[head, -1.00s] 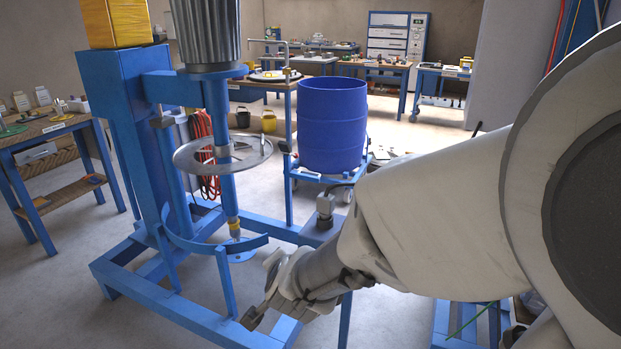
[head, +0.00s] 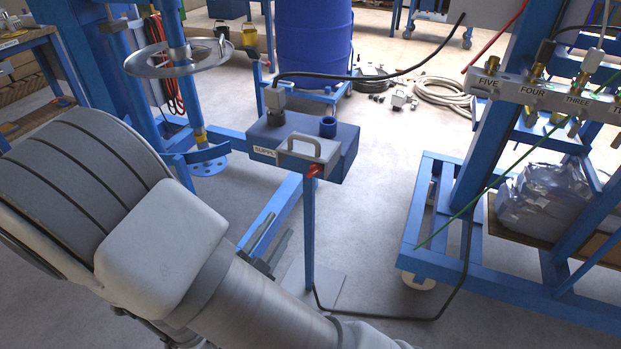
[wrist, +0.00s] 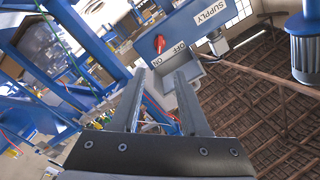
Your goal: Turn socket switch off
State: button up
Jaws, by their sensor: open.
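The blue supply box (head: 335,137) stands on a blue post in the middle of the head view, with a "SUPPLY" label and a grey socket housing (head: 307,150) on its front. A red switch (head: 313,171) shows at the housing's lower side. In the wrist view, the box's blue face (wrist: 182,35), the red switch (wrist: 159,43) and the "OFF" and "ON" labels (wrist: 167,55) appear with the text turned over. My gripper (wrist: 158,76) is open and empty. Its fingers point toward the grey housing, with the switch beyond the fingertips. Finger contact with the housing cannot be told.
A black cable (head: 390,72) runs from a plug on top of the box. A blue frame with labelled valves (head: 540,93) stands at the right. The mixer's ring (head: 176,58) and a blue drum (head: 313,45) stand behind. Open floor (head: 375,215) lies between box and frame.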

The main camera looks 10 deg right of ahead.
aim_at(312, 174)
jog(key=b+x, duration=0.2)
jog(key=x, duration=1.5)
jog(key=shift+b, duration=0.35)
jog(key=shift+c, duration=0.3)
grip_shut()
